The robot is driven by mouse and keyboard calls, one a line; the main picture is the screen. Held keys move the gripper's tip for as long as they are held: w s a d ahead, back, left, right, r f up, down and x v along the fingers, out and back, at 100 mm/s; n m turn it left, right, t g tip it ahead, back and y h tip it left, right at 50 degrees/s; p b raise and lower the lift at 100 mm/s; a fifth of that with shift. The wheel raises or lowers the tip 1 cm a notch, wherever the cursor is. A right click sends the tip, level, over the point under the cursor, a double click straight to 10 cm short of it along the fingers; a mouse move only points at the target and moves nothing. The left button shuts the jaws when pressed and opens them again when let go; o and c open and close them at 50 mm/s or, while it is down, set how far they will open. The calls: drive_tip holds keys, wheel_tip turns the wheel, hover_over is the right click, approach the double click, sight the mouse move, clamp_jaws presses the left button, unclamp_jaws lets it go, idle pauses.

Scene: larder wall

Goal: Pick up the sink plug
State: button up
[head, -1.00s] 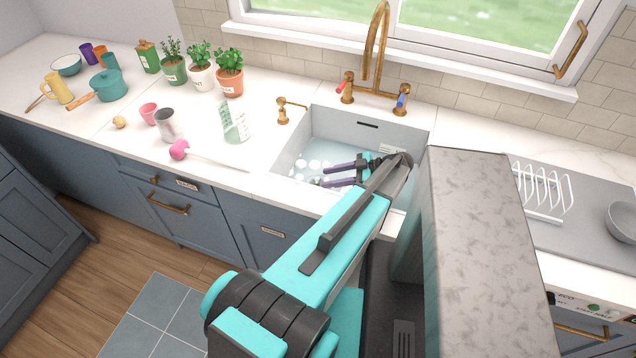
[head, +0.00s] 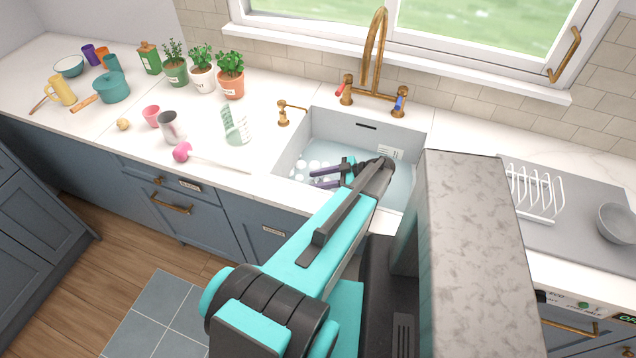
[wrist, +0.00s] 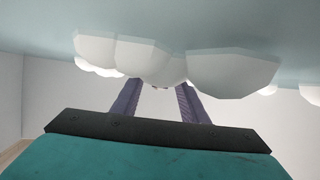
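I cannot make out the sink plug in either view. White foam lumps (head: 300,168) float on the pale blue water in the grey sink (head: 408,135), at its left side. My gripper (head: 314,178) is low in the sink, with its two dark purple fingers pointing left at the foam. In the wrist view the fingers stand apart with nothing seen between them. Large foam lumps (wrist: 232,72) hide their tips there. My arm covers part of the sink's right and front sides.
A brass tap (head: 378,60) rises behind the sink. A soap dispenser (head: 284,114), a clear patterned vessel (head: 236,126) and a pink-ended utensil (head: 182,152) are on the counter at left. A dish rack (head: 530,195) stands right.

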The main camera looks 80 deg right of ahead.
sight(317, 179)
clamp_jaws()
idle(0.3)
drive_tip(key=shift+r, duration=0.1)
drive_tip(key=shift+r+b, duration=2.3)
drive_tip(key=shift+r, duration=2.65)
drive_tip(key=shift+w, duration=0.1)
